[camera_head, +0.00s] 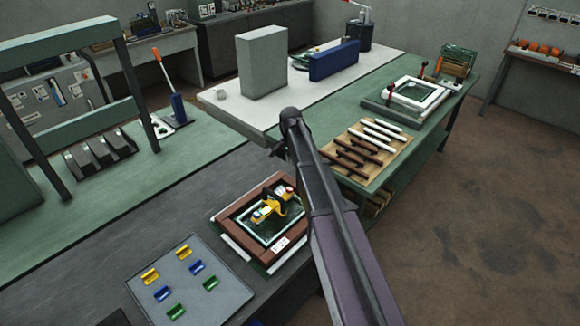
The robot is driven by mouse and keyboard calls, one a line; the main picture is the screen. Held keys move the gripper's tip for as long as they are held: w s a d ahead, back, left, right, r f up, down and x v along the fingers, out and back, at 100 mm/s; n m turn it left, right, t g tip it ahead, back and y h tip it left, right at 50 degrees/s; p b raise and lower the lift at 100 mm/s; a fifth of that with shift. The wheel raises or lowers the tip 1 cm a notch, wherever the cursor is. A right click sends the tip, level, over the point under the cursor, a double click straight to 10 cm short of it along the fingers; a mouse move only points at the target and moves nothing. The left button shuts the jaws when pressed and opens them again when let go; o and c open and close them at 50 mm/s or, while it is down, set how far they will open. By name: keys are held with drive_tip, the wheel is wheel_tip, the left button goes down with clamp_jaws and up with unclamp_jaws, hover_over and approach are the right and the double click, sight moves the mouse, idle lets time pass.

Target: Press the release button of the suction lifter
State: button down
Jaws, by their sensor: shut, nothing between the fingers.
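A yellow suction lifter (266,212) with dark parts lies on a glass pane (262,226) inside a brown frame (232,224) on the grey bench. A small red spot (290,189) shows at its upper right end. I cannot tell whether that spot is the release button. My dark arm rises from the lower right and passes just right of the lifter, covering the area beside the frame. My gripper cannot be made out in this view; it may be hidden behind the arm.
Left of the frame is a grey tray (228,290) with several coloured clips. Behind my arm, a wooden tray (396,158) holds dark and white strips. A grey block (262,62) and a blue block (334,60) stand on the white surface. A blue lever tool (179,108) stands at the left.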

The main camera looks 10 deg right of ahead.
sight(290, 190)
drive_tip(key=shift+w+f+b, duration=0.15)
drive_tip(key=shift+f+b, duration=3.1)
drive_tip(key=shift+f, duration=0.1)
drive_tip(key=shift+w+f+b, duration=0.15)
drive_tip(key=shift+f+b, duration=3.1)
drive_tip(key=shift+f, duration=0.05)
drive_tip(key=shift+f, duration=0.1)
drive_tip(key=shift+f+b, duration=0.8)
drive_tip(key=shift+b, duration=0.1)
drive_tip(key=shift+s+f+b, duration=0.2)
drive_tip(key=shift+s+b, duration=0.05)
drive_tip(key=shift+b, duration=0.1)
drive_tip(key=shift+w, duration=0.1)
drive_tip(key=shift+r, duration=0.1)
wheel_tip(290, 190, up, 14)
drive_tip(key=p, duration=1.4)
drive_tip(key=shift+s, duration=0.25)
